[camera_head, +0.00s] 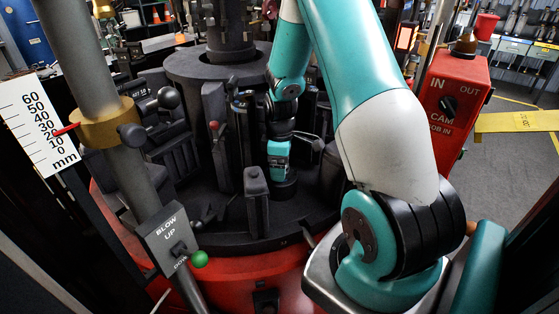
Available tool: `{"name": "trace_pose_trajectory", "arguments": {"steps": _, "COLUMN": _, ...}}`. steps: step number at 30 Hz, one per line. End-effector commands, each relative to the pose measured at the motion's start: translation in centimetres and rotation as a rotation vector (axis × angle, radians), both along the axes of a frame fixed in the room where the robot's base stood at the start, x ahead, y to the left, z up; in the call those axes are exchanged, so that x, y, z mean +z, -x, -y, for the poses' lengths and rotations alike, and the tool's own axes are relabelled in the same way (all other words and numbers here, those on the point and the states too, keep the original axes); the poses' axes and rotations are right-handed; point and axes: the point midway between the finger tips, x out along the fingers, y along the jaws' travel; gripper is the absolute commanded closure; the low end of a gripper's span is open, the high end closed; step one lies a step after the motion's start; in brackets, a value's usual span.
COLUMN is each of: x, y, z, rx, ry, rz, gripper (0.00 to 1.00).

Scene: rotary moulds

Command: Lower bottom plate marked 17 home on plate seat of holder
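My arm, teal and white, reaches over the dark rotary machine, and my gripper (280,172) points down among the dark mould parts near the middle of the turntable (290,214). Just beneath it is a small dark round piece (286,188), low at the turntable surface. I cannot read a 17 on it, nor tell whether it is the bottom plate, part of the holder or part of the gripper. The fingers are too small and dark to tell open from shut. The plate seat cannot be made out.
A dark upright block (256,203) stands close in front of the gripper, left of it. Tall dark mould parts (217,135) stand to the left. A red CAM box (455,100) is at right. A grey post with a BLOW lever box (170,238) stands at front left.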

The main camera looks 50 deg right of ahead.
Motion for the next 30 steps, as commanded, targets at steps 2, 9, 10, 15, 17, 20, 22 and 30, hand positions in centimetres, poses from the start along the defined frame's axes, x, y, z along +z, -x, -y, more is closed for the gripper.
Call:
{"name": "trace_pose_trajectory", "arguments": {"steps": 2, "x": -0.3, "y": 0.3, "z": 0.1, "rx": 0.0, "ry": -0.002, "rz": -0.004, "gripper": 0.12}}
{"name": "trace_pose_trajectory", "arguments": {"steps": 9, "x": 3.7, "y": 0.1, "z": 0.0, "rx": 0.001, "ry": 0.002, "rz": 0.002, "gripper": 0.12}}
{"name": "trace_pose_trajectory", "arguments": {"steps": 10, "x": 4.5, "y": 0.0, "z": -0.1, "rx": 0.002, "ry": 0.003, "rz": 0.003, "gripper": 0.12}}
{"name": "trace_pose_trajectory", "arguments": {"steps": 15, "x": 9.1, "y": 0.0, "z": -0.2, "rx": 0.003, "ry": 0.003, "rz": 0.006, "gripper": 0.12}}
{"name": "trace_pose_trajectory", "arguments": {"steps": 17, "x": 10.7, "y": -0.1, "z": -0.2, "rx": 0.003, "ry": 0.004, "rz": 0.006, "gripper": 0.12}}
{"name": "trace_pose_trajectory", "arguments": {"steps": 20, "x": 13.0, "y": -0.1, "z": -0.3, "rx": 0.002, "ry": 0.004, "rz": 0.006, "gripper": 0.12}}
{"name": "trace_pose_trajectory", "arguments": {"steps": 22, "x": 14.4, "y": 0.0, "z": -0.3, "rx": 0.002, "ry": 0.004, "rz": 0.004, "gripper": 0.12}}
{"name": "trace_pose_trajectory", "arguments": {"steps": 30, "x": 17.3, "y": 0.1, "z": -0.3, "rx": 0.001, "ry": 0.002, "rz": 0.001, "gripper": 0.12}}
